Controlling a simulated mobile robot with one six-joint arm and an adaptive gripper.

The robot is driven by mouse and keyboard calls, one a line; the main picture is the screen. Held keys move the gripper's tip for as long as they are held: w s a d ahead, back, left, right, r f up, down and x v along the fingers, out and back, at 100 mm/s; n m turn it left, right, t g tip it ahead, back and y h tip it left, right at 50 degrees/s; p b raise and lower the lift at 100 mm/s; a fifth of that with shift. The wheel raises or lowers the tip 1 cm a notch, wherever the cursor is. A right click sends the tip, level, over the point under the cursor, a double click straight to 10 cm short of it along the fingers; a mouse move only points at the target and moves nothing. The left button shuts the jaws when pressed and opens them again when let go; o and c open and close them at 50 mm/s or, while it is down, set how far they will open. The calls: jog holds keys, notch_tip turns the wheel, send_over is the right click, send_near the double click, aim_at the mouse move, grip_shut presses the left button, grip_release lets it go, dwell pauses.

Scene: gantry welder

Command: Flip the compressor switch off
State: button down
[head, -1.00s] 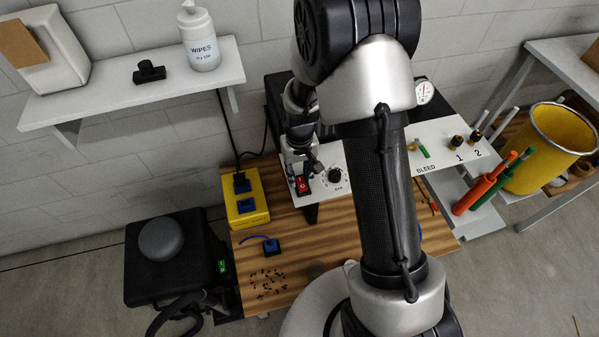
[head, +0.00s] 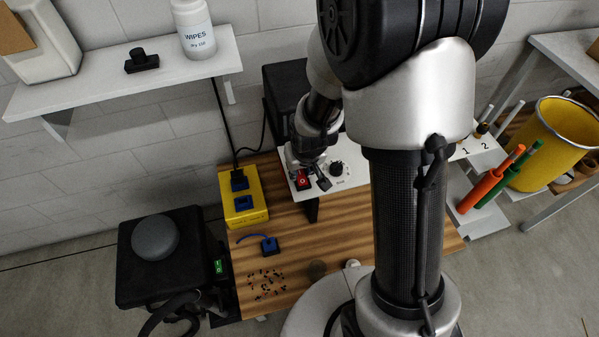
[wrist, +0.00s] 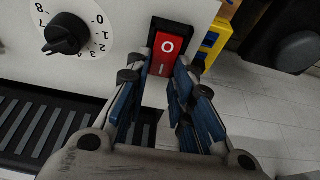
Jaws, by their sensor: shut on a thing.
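The red rocker switch (wrist: 166,54), marked O and I, sits in a black frame on the white panel (wrist: 110,70). It also shows in the head view (head: 303,179). My gripper (wrist: 165,66) has its blue-padded fingers on either side of the switch, shut on it. The fingers hide part of the switch's lower end and sides. I cannot tell which end of the rocker is pressed in. In the head view my gripper (head: 312,178) is down at the panel's left end, and my arm hides much of the panel.
A black dial (wrist: 66,33) with numbers is left of the switch in the wrist view. A yellow box (head: 243,198) with blue sockets stands left of the panel on the wooden table (head: 330,240). A shelf (head: 120,80) with a wipes bottle (head: 195,30) hangs at upper left.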

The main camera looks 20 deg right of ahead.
dwell(0.3)
jog(key=c, duration=1.4)
grip_release()
jog(key=v, duration=1.2)
jog(key=shift+s, duration=0.1)
